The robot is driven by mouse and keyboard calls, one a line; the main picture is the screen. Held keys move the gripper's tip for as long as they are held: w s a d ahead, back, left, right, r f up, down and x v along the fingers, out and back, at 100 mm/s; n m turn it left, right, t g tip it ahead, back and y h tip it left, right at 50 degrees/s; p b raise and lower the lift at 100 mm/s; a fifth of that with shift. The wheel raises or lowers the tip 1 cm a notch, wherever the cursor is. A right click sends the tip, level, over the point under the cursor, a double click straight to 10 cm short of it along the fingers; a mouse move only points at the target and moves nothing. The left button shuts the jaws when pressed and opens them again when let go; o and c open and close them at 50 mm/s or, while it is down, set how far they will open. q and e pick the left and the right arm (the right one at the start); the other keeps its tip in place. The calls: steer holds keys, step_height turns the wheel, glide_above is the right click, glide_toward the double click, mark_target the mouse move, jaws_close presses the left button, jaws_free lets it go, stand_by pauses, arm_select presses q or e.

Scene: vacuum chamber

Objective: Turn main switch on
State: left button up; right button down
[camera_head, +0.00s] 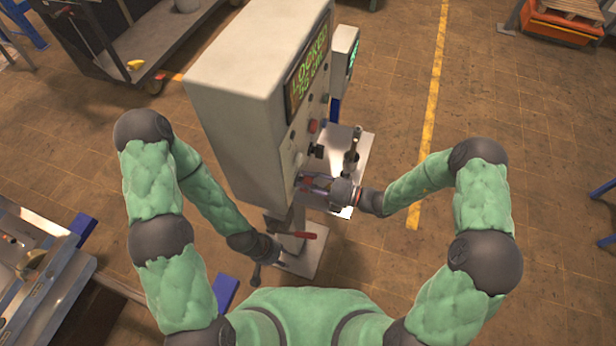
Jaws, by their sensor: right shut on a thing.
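The beige control cabinet (236,110) stands in front of me, with its panel facing right. Its screen (308,72) shows yellow-green text that reads "LOCKED" on the top line. Several knobs and buttons sit below the screen, among them a red one (313,126). My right gripper (312,184) is at the lower end of the panel, shut on a small part there that looks like the main switch; the fingers largely hide it. My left gripper (258,272) hangs low, left of the cabinet's stand and apart from the panel. Its fingers are too small to read.
A red-handled lever (300,235) is at the stand, close right of my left gripper. A metal plate with a dark upright fitting (352,150) stands right of the panel. A cart (130,50) is at upper left. The floor at right is open.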

steer(key=shift+w+r+m+p, duration=0.15)
steer(key=shift+m+p, duration=0.35)
steer(key=shift+m, duration=0.3)
steer(key=c, duration=1)
jaws_free()
steer(key=shift+c, duration=0.2)
steer(key=shift+d, duration=0.1)
steer(key=v, duration=1.2)
